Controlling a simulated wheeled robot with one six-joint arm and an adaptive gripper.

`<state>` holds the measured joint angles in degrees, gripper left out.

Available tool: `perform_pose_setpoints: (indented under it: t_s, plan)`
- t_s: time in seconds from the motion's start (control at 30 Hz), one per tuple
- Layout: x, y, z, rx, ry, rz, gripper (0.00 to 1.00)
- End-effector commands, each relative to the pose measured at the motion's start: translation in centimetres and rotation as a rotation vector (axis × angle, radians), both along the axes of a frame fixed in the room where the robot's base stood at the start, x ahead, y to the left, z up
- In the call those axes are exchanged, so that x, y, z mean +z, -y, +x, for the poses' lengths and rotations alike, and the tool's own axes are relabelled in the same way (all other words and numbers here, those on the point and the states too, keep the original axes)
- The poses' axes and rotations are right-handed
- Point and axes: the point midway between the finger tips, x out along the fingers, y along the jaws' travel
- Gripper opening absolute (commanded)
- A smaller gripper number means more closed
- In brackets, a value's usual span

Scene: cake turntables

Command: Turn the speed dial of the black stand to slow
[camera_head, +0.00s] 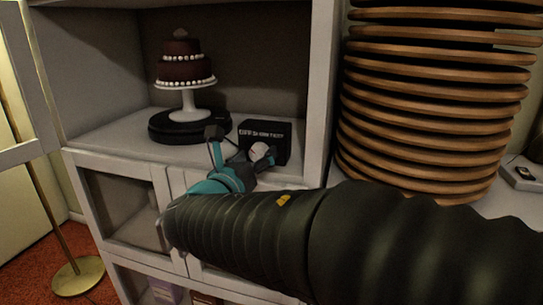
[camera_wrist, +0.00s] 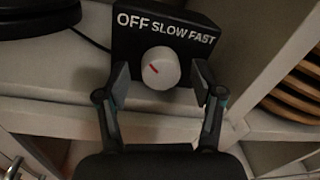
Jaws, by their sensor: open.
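The black stand (camera_head: 165,132) is on the shelf and bears a cake on a white pedestal; its edge shows in the wrist view (camera_wrist: 38,22). To its right is its black control box (camera_head: 283,138), also in the wrist view (camera_wrist: 200,18), lettered OFF, SLOW, FAST. The white speed dial (camera_wrist: 164,65) is on the box front; its red mark points up-left, toward OFF. The dial also shows in the head view (camera_head: 259,151), partly hidden. My gripper (camera_wrist: 161,80) is open, its fingertips either side of the dial with gaps. It also shows in the head view (camera_head: 240,146).
The chocolate cake (camera_head: 181,62) rises on its pedestal (camera_head: 188,101) behind my gripper. A white cabinet wall (camera_head: 322,85) stands right of the box. Beyond it is a tall stack of wooden discs (camera_head: 430,115). A cable (camera_wrist: 88,38) runs between stand and box.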

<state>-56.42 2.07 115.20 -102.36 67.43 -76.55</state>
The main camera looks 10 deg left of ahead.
Motion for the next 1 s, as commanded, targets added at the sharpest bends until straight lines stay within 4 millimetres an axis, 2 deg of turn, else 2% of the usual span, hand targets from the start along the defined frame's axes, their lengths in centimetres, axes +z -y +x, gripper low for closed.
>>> perform_pose_setpoints:
  t_s: [0.3,0.33,0.57,1.0]
  plan:
    - [0.0,0.07,0.32,0.0,0.0,0.0,0.67]
    - [0.0,0.07,0.32,0.0,0.0,0.0,0.65]
    - [0.0,0.06,0.3,0.0,0.0,0.0,0.07]
    - [-0.24,0.04,0.33,0.0,0.007,0.088,0.07]
